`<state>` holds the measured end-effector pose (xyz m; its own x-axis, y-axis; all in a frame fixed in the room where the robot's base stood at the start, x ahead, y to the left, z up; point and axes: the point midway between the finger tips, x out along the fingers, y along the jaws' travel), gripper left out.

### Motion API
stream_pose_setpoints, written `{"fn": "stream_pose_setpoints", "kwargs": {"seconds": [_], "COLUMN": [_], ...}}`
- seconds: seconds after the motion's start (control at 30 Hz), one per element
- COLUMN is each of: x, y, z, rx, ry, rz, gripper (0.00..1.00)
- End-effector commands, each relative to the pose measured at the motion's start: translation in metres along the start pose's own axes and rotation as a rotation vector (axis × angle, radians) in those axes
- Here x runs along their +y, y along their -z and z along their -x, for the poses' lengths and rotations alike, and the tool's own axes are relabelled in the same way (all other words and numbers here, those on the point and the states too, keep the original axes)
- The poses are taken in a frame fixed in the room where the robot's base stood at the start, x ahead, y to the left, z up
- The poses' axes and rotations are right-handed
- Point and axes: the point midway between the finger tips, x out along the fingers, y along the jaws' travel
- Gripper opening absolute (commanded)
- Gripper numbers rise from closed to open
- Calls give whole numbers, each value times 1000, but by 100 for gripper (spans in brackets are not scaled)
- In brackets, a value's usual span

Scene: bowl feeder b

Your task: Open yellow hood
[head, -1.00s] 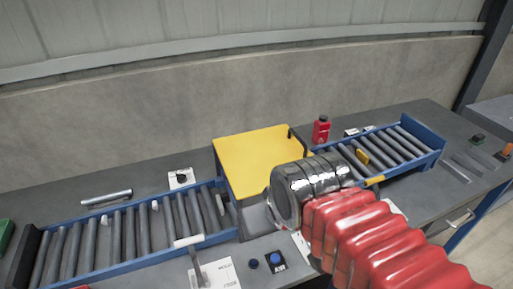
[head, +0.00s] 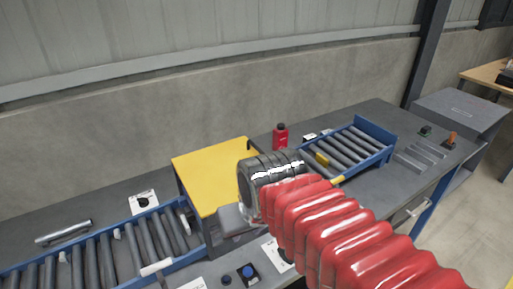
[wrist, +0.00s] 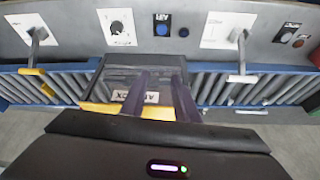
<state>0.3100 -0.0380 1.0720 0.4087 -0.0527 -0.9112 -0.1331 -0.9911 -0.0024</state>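The yellow hood (head: 205,172) lies flat over a box between two roller conveyors in the head view. In the wrist view the box shows from its front, with a dark front panel (wrist: 118,78) and a yellow edge (wrist: 100,107). My gripper (wrist: 161,85) is open, its two fingers apart in front of this panel and a pale label seen between them. I cannot tell whether the fingers touch the box. In the head view my wrist covers the hood's right front part and the fingertips are hidden.
A left roller conveyor (head: 105,262) and a right one (head: 345,150) have blue frames. A red bottle (head: 280,137) stands behind. A blue button (head: 248,271) is on the bench front.

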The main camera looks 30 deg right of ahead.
Motion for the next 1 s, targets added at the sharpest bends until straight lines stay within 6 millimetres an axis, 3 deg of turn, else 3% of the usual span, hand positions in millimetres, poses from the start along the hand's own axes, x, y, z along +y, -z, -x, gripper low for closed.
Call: {"fn": "stream_pose_setpoints", "kwargs": {"seconds": [0.5, 0.8, 1.0], "x": [99, 163, 189], "y": [103, 163, 198], "z": [7, 21, 38], "rx": [-84, -99, -83], "ry": [-12, 53, 116], "rz": [-257, -280, -222], "gripper": [28, 28, 28]}}
